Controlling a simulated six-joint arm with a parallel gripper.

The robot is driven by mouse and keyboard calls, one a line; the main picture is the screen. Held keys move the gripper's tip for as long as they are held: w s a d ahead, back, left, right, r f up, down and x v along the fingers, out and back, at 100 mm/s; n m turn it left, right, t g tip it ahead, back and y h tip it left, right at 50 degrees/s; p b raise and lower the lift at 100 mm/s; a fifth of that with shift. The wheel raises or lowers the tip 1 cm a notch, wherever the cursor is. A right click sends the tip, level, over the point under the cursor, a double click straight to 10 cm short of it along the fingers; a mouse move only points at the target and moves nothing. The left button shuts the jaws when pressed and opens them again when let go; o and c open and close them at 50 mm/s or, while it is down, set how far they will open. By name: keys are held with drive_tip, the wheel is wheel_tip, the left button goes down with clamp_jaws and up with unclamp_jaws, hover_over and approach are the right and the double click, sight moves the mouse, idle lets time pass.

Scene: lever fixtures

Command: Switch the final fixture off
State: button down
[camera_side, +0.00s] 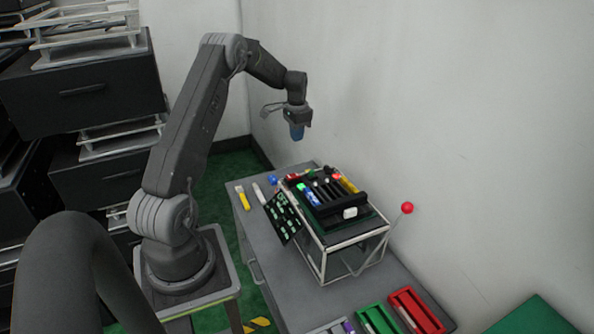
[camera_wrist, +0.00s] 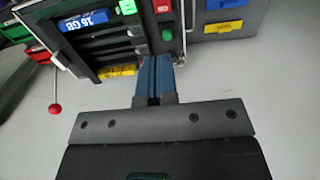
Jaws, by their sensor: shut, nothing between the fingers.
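A box-shaped fixture with a light metal frame (camera_side: 322,262) stands on the grey bench in the side view. Its top holds dark slots and small coloured parts. A lever with a red ball knob (camera_side: 407,208) sticks up and out at its right side; the knob also shows at the left of the wrist view (camera_wrist: 55,109). My gripper (camera_side: 297,135) is raised above the far end of the fixture, apart from it and far from the red knob. Its blue fingers (camera_wrist: 155,80) are shut and empty. No other lever can be clearly made out, and which fixture counts as final cannot be told.
A dark panel with pale green marks (camera_side: 283,218) leans at the fixture's left side. A green tray (camera_side: 378,319) and a red tray (camera_side: 417,311) lie at the bench's near end. A yellow item (camera_side: 242,197) lies on its left. A plain wall (camera_side: 480,120) stands behind.

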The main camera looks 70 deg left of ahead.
sight(297, 175)
wheel_tip(297, 175, down, 14)
idle(0.7)
